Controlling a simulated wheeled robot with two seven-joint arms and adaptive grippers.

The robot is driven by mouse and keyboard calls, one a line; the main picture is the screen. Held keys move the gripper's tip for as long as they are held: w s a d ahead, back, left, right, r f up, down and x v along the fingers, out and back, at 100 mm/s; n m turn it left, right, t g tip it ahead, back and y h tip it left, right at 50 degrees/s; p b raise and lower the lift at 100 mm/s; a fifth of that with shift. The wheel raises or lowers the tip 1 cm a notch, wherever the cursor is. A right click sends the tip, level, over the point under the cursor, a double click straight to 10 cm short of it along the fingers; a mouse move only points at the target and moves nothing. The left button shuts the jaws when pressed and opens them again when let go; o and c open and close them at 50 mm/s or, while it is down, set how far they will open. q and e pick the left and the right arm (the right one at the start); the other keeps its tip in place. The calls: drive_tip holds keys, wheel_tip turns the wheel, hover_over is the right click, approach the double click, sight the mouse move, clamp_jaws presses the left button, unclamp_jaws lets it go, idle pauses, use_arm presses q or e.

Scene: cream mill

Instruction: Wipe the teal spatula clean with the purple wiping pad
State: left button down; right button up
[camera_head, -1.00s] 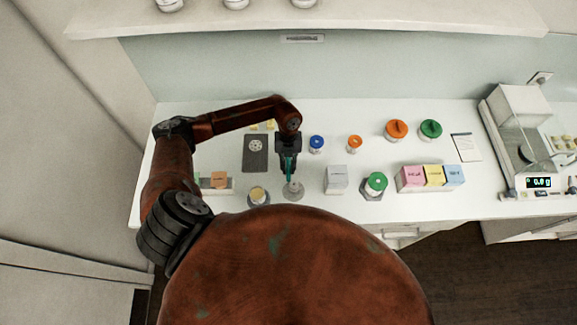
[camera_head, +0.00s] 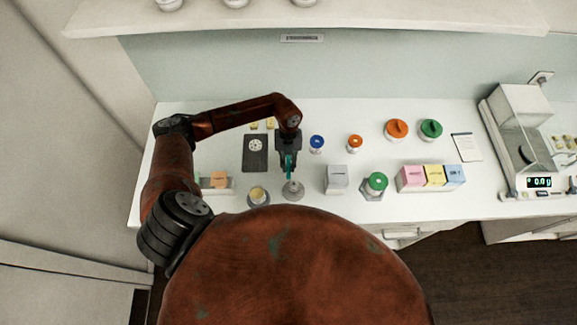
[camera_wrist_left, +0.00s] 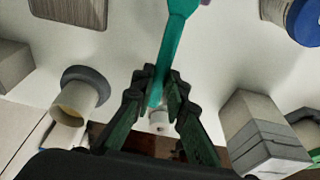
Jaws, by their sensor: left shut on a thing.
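My left gripper (camera_head: 289,160) is over the front middle of the white counter. It is shut on the teal spatula (camera_head: 289,167), whose handle sits between the fingers. In the left wrist view the teal spatula (camera_wrist_left: 172,40) runs up from between the fingertips (camera_wrist_left: 158,82) and widens toward the top edge, where it is cut off. A small purple edge (camera_wrist_left: 206,2) shows beside it at the top; I cannot tell whether it is the purple wiping pad. No purple pad can be made out in the head view. My right gripper is not in view.
A round grey holder (camera_head: 293,190) stands just below the gripper, with a cream-filled cup (camera_head: 258,196) to its left. A grey block (camera_head: 336,179) and a green-lidded jar (camera_head: 375,184) stand to the right. A dark board (camera_head: 255,165) lies to the left, a scale (camera_head: 530,181) far right.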

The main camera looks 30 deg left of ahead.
use_arm(q)
drive_tip(key=shift+r, duration=0.15)
drive_tip(key=shift+s+d+p+v, duration=0.1)
drive_tip(key=shift+s+p+v, duration=0.1)
drive_tip(key=shift+p+v, duration=0.65)
drive_tip(key=shift+s+d+p+v, duration=0.15)
drive_tip(key=shift+p+v, duration=0.35)
drive_tip(key=shift+v, duration=0.55)
drive_tip(key=shift+s+d+p+v, duration=0.1)
drive_tip(key=shift+s+p+v, duration=0.1)
drive_tip(key=shift+p+v, duration=0.65)
drive_tip(key=shift+r, duration=0.15)
drive_tip(key=shift+w+b, duration=0.1)
drive_tip(key=shift+b, duration=0.2)
